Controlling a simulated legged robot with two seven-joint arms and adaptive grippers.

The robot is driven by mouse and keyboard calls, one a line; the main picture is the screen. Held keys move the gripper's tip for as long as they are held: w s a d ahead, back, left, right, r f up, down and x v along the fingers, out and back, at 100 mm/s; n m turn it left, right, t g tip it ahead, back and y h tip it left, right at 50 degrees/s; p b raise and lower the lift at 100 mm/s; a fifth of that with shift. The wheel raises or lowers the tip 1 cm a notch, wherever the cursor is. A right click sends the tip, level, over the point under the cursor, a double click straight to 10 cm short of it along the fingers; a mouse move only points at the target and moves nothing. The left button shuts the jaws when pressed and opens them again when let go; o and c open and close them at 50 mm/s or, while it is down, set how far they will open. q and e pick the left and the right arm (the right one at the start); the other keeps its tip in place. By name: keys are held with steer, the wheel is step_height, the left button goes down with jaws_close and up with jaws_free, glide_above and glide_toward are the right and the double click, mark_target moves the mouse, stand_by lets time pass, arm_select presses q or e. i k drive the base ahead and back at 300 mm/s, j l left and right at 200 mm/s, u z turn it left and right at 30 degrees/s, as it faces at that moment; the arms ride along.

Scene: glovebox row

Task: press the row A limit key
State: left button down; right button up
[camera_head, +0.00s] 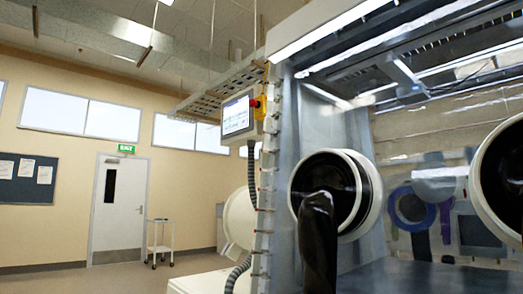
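A control panel with a lit screen (236,115) is mounted high on the near corner of the glovebox. A red button on a yellow housing (257,103) sits at its right edge. The screen is too small to read, and I cannot make out a row A limit key. Neither of my grippers shows in the head view.
The glovebox (310,120) fills the right side, with a round glove port (372,195) and a black glove (318,240) hanging from it. A small white cart (159,243) stands near a white door (119,208) at the back left. The floor there is clear.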

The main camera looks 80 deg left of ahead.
mark_target(227, 129)
steer(key=u, duration=2.8)
